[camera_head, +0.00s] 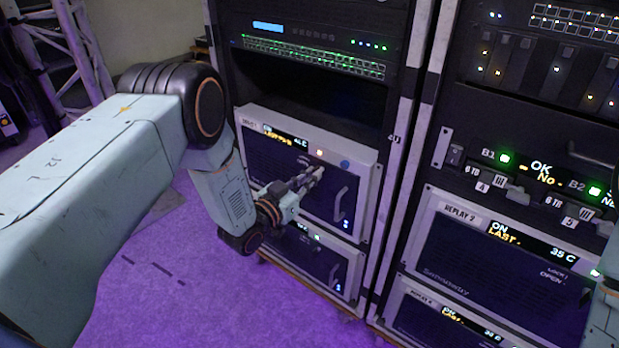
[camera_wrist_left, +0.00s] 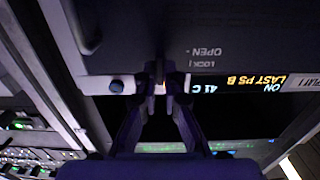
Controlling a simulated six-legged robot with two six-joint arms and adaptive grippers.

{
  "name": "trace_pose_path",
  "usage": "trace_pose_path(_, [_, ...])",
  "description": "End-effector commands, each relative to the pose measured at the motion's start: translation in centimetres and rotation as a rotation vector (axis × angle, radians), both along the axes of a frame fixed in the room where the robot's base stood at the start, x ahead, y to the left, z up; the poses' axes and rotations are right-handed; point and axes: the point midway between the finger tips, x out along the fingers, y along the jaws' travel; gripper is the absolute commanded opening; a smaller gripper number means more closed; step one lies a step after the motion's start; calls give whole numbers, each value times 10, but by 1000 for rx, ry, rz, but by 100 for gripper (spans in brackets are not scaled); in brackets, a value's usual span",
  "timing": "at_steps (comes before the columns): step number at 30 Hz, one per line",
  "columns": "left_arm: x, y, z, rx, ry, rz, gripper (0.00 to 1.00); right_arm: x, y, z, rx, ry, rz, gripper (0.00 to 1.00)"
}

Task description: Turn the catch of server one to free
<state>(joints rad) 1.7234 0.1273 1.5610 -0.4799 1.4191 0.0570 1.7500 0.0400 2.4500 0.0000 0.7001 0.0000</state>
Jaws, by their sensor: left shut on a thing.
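Server one (camera_head: 303,207) is a dark-fronted unit with a pale frame in the left rack. Its display reads ON and LAST PS B, 41 C, and shows upside down in the wrist view (camera_wrist_left: 240,84). My left gripper (camera_head: 318,172) reaches its front, just under the display strip. In the left wrist view the fingertips (camera_wrist_left: 160,80) are shut on the small catch (camera_wrist_left: 160,70), beside the LOCK and OPEN marks. The fingers mostly cover the catch, so its exact angle is hard to tell. My right gripper is out of view.
Server one has a bar handle (camera_head: 341,201) and a blue button (camera_head: 344,163) right of the gripper. Another server (camera_head: 310,263) sits below it. The bay above looks dark and empty. A right-hand rack holds the server marked REPLAY 2 (camera_head: 490,265).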

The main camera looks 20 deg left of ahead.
Motion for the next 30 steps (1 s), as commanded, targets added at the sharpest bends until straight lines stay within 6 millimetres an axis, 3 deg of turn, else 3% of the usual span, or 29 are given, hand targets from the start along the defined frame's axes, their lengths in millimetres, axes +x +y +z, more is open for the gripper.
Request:
trace_pose_path(13, [0, 0, 0, -102, 39, 0, 0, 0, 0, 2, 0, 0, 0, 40])
trace_pose_path(30, [1, 2, -1, -585, 213, -1, 0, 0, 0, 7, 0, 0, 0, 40])
